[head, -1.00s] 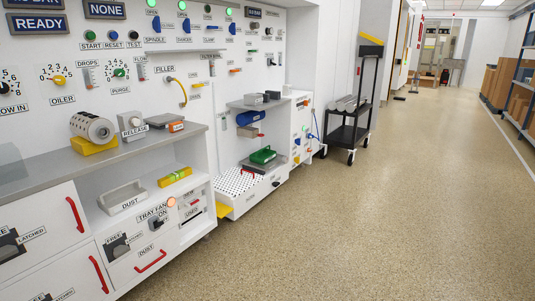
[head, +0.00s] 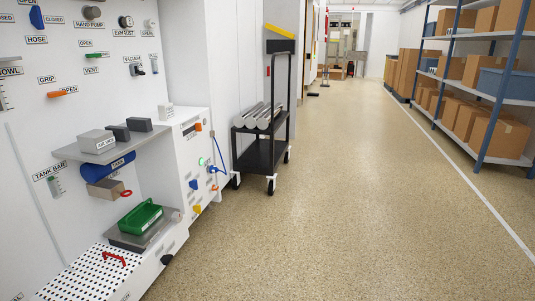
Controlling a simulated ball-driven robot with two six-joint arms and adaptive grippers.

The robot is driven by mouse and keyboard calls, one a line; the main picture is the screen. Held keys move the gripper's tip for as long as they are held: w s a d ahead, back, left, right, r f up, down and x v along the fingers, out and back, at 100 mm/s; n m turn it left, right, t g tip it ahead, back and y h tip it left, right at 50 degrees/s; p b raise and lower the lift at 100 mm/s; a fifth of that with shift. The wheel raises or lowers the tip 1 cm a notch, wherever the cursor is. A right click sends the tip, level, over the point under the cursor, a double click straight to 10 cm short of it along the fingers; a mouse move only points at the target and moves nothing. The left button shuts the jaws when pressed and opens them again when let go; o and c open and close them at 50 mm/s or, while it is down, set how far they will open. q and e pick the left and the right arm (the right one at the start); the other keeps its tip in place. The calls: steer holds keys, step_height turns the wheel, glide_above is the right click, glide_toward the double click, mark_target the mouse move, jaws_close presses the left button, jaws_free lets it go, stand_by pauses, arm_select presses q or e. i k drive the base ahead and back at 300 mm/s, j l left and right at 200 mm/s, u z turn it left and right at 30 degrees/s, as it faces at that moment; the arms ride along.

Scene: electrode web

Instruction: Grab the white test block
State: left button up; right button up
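A small white block (head: 166,110) stands on top of the low white cabinet at the left, near its back edge; its label is too small to read. A larger pale grey block (head: 97,142) with lettering sits on the grey shelf (head: 118,150), beside two dark grey blocks (head: 128,129). I cannot tell for certain which pale block is the test block. Neither of my grippers is in view.
Below the shelf are a blue cylinder (head: 110,168), a green tray (head: 141,217) on a grey plate, and a perforated white deck (head: 78,275) with a red handle. A black cart (head: 262,155) stands beyond the cabinet. Shelving with boxes (head: 490,125) lines the right; the floor between is clear.

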mark_target(166, 109)
steer(key=i+u, duration=0.1)
steer(key=i, duration=0.4)
steer(key=i+l+u, duration=0.1)
steer(key=i, duration=0.45)
steer(key=i+l+u, duration=0.1)
steer(key=i, duration=0.4)
steer(key=l, duration=0.1)
